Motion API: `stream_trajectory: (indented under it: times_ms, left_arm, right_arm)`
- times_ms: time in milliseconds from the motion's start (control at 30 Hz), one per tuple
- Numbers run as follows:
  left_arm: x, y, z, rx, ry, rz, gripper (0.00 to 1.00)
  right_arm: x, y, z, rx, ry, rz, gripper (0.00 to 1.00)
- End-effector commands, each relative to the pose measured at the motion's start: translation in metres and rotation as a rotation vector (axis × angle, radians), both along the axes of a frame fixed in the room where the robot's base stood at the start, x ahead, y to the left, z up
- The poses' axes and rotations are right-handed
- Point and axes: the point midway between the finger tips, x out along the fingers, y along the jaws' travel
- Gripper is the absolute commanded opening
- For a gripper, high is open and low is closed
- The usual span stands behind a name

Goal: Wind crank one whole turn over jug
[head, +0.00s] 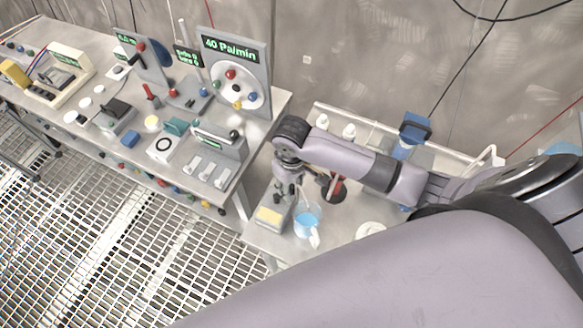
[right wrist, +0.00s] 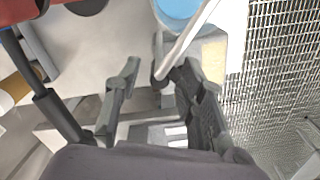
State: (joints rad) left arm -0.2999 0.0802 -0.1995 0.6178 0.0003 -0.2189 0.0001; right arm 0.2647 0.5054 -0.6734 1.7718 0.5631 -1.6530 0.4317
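A clear jug (head: 307,221) with blue liquid stands on the small side table. Its blue content also shows at the top edge of the right wrist view (right wrist: 178,8). A red and black device (head: 334,187), perhaps carrying the crank, stands behind the jug; red and black parts (right wrist: 24,12) show at the wrist view's top left. A pale rod (right wrist: 188,42) runs from near the jug to beside the right finger; whether they touch is unclear. My right gripper (head: 285,192) is above the table, left of the device. Its fingers (right wrist: 146,72) are apart, with nothing visibly between them. My left gripper is out of view.
A yellow-topped block (head: 269,215) sits left of the jug. A white round item (head: 369,230) lies to its right. White bottles (head: 349,131) and a blue stand (head: 412,132) are behind my arm. The long bench (head: 105,45) on the left is crowded with instruments. The grated floor is clear.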

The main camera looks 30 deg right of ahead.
Motion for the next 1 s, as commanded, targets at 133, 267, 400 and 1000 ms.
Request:
stream_trajectory:
  times_ms: [133, 267, 400, 1000]
  left_arm:
    - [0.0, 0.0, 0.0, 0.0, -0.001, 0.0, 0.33]
    - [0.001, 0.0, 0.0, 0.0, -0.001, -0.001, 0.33]
    - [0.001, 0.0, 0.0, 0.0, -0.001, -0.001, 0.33]
    - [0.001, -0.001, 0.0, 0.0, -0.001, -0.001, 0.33]
  right_arm:
    - [0.001, 0.0, 0.026, 0.002, -0.006, 0.001, 0.36]
    - [0.002, 0.0, 0.055, 0.002, -0.006, 0.001, 0.36]
    - [0.002, 0.0, 0.083, 0.002, -0.006, 0.001, 0.36]
    - [0.001, 0.0, 0.114, 0.0, -0.001, 0.0, 0.36]
